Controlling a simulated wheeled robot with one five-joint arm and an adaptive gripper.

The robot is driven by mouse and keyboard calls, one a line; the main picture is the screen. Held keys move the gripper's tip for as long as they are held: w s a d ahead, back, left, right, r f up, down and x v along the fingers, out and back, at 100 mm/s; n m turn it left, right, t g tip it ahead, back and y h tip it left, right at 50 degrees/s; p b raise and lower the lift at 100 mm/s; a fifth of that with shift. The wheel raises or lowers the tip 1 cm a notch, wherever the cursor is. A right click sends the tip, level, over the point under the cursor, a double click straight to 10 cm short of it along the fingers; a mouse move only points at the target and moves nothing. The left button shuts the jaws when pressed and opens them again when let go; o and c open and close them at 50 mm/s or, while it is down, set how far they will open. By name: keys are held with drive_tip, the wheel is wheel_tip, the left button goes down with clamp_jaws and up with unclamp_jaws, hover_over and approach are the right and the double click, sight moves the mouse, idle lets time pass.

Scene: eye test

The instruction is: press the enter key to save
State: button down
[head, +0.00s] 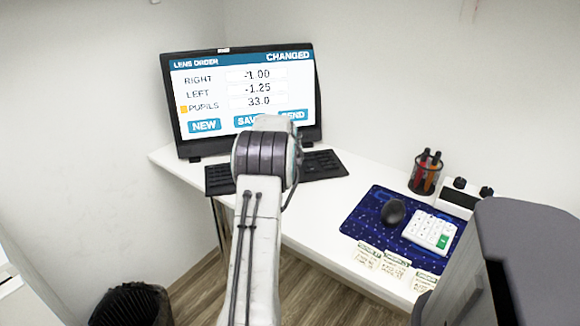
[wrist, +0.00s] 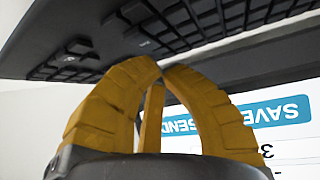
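The black keyboard (head: 325,166) lies on the white desk below the monitor, its middle hidden by my arm in the head view. In the wrist view the keyboard (wrist: 215,18) fills the top, with its dark rows of keys. I cannot make out which key is enter. The monitor (head: 245,90) shows "LENS ORDER", "CHANGED", PUPILS 33.0 with an orange marker, and NEW, SAVE and SEND buttons.
On the desk (head: 330,215) at right, a blue mat (head: 362,219) bears a black mouse (head: 394,212) and a white keypad (head: 428,229) with a green key. Behind it stands a pen cup (head: 425,177). Paper labels (head: 395,265) lie in front. A dark bin (head: 132,304) stands on the floor.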

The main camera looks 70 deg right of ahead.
drive_tip(key=shift+f, duration=0.15)
idle(0.4)
drive_tip(key=shift+f+b, duration=0.3)
drive_tip(key=shift+b, duration=0.1)
drive_tip(key=shift+f+b, duration=0.45)
drive_tip(key=shift+f, duration=0.1)
idle(0.7)
drive_tip(key=shift+r, duration=0.2)
idle(0.3)
drive_tip(key=shift+r+p, duration=0.7)
drive_tip(key=shift+r, duration=0.1)
drive_tip(key=shift+r, duration=0.1)
drive_tip(key=shift+r+p, duration=1.8)
drive_tip(key=shift+r, duration=0.6)
